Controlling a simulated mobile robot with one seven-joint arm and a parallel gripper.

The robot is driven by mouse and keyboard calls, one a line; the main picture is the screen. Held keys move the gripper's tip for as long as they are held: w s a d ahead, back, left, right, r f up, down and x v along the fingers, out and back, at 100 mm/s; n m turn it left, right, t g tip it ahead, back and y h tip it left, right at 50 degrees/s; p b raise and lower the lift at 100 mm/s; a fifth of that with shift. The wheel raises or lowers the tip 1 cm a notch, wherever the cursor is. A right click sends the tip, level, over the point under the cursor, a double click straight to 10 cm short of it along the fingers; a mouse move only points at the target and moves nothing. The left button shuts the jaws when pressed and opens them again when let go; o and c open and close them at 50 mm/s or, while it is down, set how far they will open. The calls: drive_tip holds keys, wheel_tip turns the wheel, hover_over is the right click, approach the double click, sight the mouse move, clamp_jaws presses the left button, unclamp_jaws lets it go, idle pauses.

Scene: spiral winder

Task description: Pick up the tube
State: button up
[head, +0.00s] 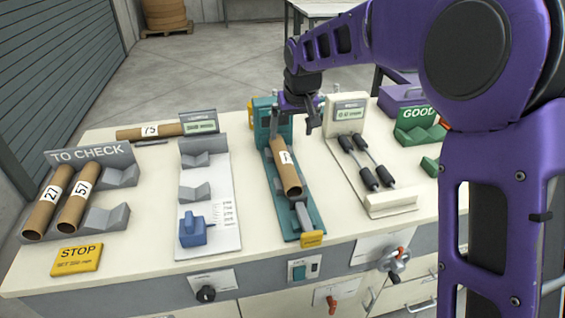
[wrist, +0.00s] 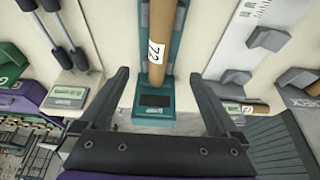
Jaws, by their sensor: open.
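A brown cardboard tube (head: 288,178) with a white number label lies lengthwise on a teal stand (head: 309,222) in the middle of the bench. In the wrist view the tube (wrist: 158,68) reads 72 and points away from me, its near end by the stand's dark display. My gripper (head: 300,118) is open and empty, above the far end of the teal stand. In the wrist view the fingers (wrist: 160,76) are spread to either side of the tube's line, apart from it. The tube's far end is partly hidden by the stand and gripper in the head view.
Tubes 27 (head: 48,203) and 57 (head: 78,200) rest in the grey TO CHECK rack (head: 92,153) at left. Another tube (head: 150,131) lies at the back. A grey-cradled white gauge board (head: 219,232) and a roller unit (head: 391,204) flank the teal stand. A green GOOD rack (head: 418,113) stands right.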

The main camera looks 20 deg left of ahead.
sight(286, 163)
drive_tip(key=x, duration=1.1)
drive_tip(key=shift+f, duration=0.3)
drive_tip(key=shift+s+x, duration=0.15)
drive_tip(key=shift+x, duration=1.2)
drive_tip(key=shift+s+x, duration=0.1)
drive_tip(key=shift+x, duration=1.2)
drive_tip(key=shift+d, duration=0.1)
drive_tip(key=c, duration=1.5)
